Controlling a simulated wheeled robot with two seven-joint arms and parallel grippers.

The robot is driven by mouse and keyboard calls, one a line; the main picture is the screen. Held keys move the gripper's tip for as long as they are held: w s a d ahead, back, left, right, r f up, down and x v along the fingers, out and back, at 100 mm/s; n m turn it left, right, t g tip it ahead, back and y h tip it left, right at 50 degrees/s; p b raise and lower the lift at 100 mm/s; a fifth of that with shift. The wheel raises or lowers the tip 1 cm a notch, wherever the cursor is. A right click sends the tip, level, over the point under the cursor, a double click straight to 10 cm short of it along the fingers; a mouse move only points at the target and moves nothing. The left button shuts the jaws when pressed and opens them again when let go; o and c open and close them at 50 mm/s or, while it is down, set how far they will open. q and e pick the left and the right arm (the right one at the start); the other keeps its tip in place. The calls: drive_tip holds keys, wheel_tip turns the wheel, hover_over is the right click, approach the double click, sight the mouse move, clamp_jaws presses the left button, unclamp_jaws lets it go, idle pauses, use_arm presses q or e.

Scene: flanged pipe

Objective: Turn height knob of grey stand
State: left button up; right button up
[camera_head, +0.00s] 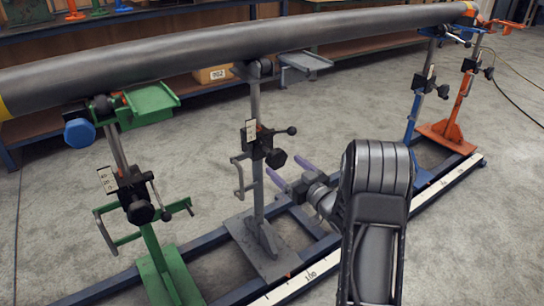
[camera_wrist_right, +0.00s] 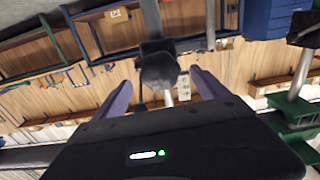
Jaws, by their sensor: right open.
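The grey stand (camera_head: 257,185) stands upright in the middle of the head view, under the long dark pipe (camera_head: 200,52). Its black round knob (camera_head: 276,158) sticks out to the right of its post, below a lever with a black ball end (camera_head: 291,131). My right gripper (camera_head: 287,166) is open, its two purple fingers pointing at the knob from the right. In the right wrist view, a dark knob (camera_wrist_right: 158,70) shows ahead between the open fingertips (camera_wrist_right: 160,77). I cannot tell whether the fingers touch it. My left gripper is not in view.
A green stand (camera_head: 155,235) stands to the left, and blue (camera_head: 413,115) and orange (camera_head: 459,105) stands at the far right. All stand along a blue floor rail (camera_head: 100,289) with a white scale strip (camera_head: 440,186). Shelving with a box (camera_head: 212,74) lies behind. The front-left floor is clear.

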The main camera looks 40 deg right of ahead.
sight(272, 155)
drive_tip(key=shift+w+f, duration=0.15)
drive_tip(key=shift+w, duration=0.45)
drive_tip(key=w+b, duration=0.1)
drive_tip(key=w, duration=0.5)
drive_tip(key=shift+w+b, duration=0.3)
drive_tip(key=shift+b, duration=0.05)
drive_tip(key=shift+c, duration=0.3)
drive_tip(key=c, duration=1.3)
drive_tip(key=shift+d+m, duration=0.1)
drive_tip(key=shift+m, duration=0.3)
